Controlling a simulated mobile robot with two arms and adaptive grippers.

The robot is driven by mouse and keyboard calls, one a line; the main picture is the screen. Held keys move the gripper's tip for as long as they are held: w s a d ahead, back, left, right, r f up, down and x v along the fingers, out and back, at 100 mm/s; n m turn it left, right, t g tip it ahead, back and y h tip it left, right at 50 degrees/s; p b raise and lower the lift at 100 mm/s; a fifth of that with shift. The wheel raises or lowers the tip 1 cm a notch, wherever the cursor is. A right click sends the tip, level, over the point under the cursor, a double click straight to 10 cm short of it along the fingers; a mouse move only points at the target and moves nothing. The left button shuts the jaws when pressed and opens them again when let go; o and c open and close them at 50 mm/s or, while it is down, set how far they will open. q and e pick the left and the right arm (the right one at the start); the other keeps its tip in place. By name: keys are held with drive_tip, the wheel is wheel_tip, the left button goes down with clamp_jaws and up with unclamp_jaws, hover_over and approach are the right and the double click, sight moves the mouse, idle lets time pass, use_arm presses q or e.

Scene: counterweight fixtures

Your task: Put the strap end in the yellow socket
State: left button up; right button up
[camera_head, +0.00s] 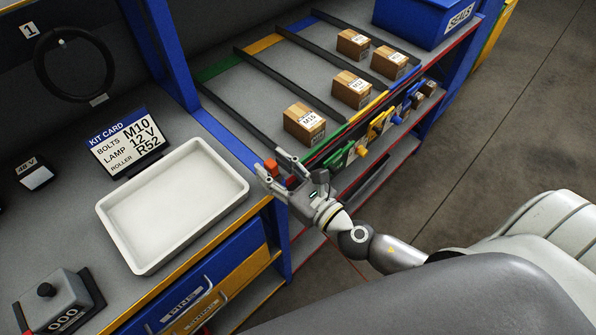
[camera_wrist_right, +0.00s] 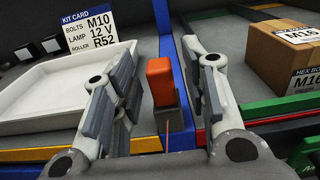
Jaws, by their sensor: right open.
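My right gripper (camera_head: 271,162) is open at the front edge of the bench, right of the white tray. In the right wrist view an orange block (camera_wrist_right: 160,82) with a grey-brown lower part stands between the open fingers, apart from both; a thin line runs down from it. It looks like the strap end, but I cannot tell for sure. It shows as a small red piece (camera_head: 270,166) in the head view. The yellow socket (camera_head: 377,126) appears on the shelf's front edge, between green and blue ones; its opening is too small to make out. My left gripper is not in view.
The white tray (camera_head: 110,218) is empty. A kit card (camera_head: 128,142) stands behind it. Several cardboard boxes (camera_head: 304,124) sit in the shelf lanes at right. A blue seals bin (camera_head: 420,18) is at the far end. Floor beyond the shelf is clear.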

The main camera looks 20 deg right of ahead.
drive_tip(key=b+v, duration=0.7)
drive_tip(key=v, duration=0.4)
drive_tip(key=shift+s, duration=0.25)
